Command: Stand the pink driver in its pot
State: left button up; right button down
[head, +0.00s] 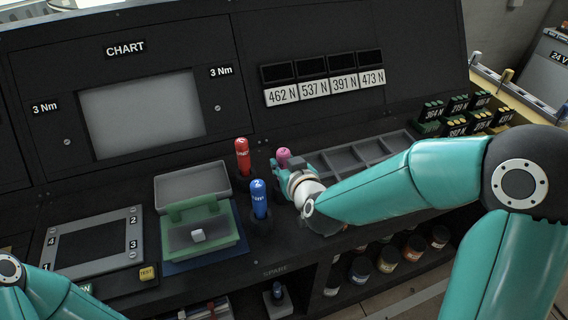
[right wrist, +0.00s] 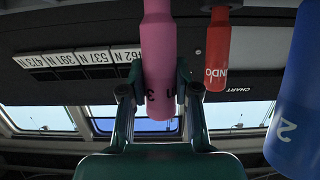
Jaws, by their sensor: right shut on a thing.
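The pink driver (head: 283,155) shows only its top in the head view, just right of the red and blue drivers. In the right wrist view the pink driver (right wrist: 160,45) runs lengthwise between the fingers, with a dark "3" on it. My right gripper (head: 284,168) is shut on it, low over the console; it also shows in the right wrist view (right wrist: 158,88). The driver's lower part and any pot beneath it are hidden by the gripper and wrist in the head view. Only part of my left arm shows, at the lower left; its gripper is out of view.
The red driver (head: 243,157) stands left of the gripper, and the blue driver (head: 259,198) stands in a dark holder close in front. A green fixture (head: 200,212) lies left. A grey compartment tray (head: 375,150) lies right, behind my arm.

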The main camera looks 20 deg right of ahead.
dwell(0.3)
jog(key=c, duration=0.8)
grip_release()
jog(key=shift+o, duration=0.2)
jog(key=v, duration=0.7)
jog(key=shift+s, duration=0.25)
